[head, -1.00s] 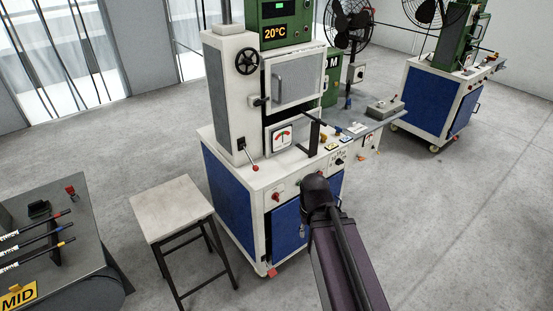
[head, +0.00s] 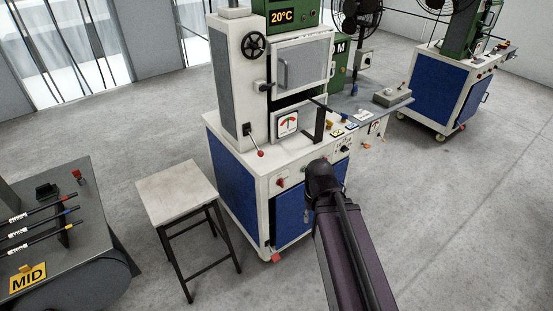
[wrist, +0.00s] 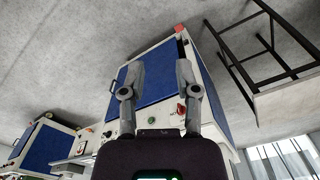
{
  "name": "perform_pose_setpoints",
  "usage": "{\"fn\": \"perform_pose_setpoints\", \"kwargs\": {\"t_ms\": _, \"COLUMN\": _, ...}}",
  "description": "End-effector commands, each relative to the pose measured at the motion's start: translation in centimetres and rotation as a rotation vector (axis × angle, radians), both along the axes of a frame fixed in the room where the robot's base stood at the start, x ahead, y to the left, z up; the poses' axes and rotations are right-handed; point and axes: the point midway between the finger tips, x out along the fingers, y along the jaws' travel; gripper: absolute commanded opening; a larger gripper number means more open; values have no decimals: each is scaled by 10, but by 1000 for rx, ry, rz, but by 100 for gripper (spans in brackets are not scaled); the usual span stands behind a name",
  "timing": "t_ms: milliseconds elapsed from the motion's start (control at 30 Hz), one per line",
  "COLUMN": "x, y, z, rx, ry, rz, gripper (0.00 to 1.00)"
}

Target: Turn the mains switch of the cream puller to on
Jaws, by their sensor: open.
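The cream puller (head: 232,110) is a tall cream machine with blue panels, standing mid-picture in the head view. A red rotary switch (head: 281,182) sits on the left of its front panel, apparently the mains switch. The red switch also shows in the wrist view (wrist: 181,110), close beside the right finger in the picture. My gripper (wrist: 158,73) is open and empty, its fingers spread in front of the blue door (wrist: 156,85). I cannot tell whether a finger touches the panel. My arm hides the gripper in the head view.
A stool (head: 180,187) stands left of the machine. A dark table (head: 95,200) with rods and a MID sign (head: 28,278) is at far left. A second machine (head: 444,90) and a fan (head: 355,20) stand behind at right. Open floor lies at right.

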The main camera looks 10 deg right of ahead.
Motion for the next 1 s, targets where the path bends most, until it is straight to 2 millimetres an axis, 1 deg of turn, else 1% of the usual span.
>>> {"fn": "perform_pose_setpoints", "kwargs": {"t_ms": 167, "x": 3, "y": 1, "z": -5, "rx": 12, "ry": -10, "rz": 11, "gripper": 49}}
{"fn": "perform_pose_setpoints", "kwargs": {"t_ms": 267, "x": 9, "y": 3, "z": -13, "rx": 34, "ry": -28, "rz": 32, "gripper": 49}}
{"fn": "perform_pose_setpoints", "kwargs": {"t_ms": 367, "x": 19, "y": 7, "z": -24, "rx": 72, "ry": -62, "rz": 69, "gripper": 49}}
{"fn": "perform_pose_setpoints", "kwargs": {"t_ms": 467, "x": 33, "y": 12, "z": -39, "rx": 122, "ry": -112, "rz": 118, "gripper": 49}}
{"fn": "perform_pose_setpoints", "kwargs": {"t_ms": 700, "x": 73, "y": 23, "z": -72, "rx": 246, "ry": -285, "rz": 249, "gripper": 49}}
{"fn": "perform_pose_setpoints", "kwargs": {"t_ms": 1000, "x": 125, "y": 28, "z": -100, "rx": 349, "ry": -540, "rz": 375, "gripper": 49}}
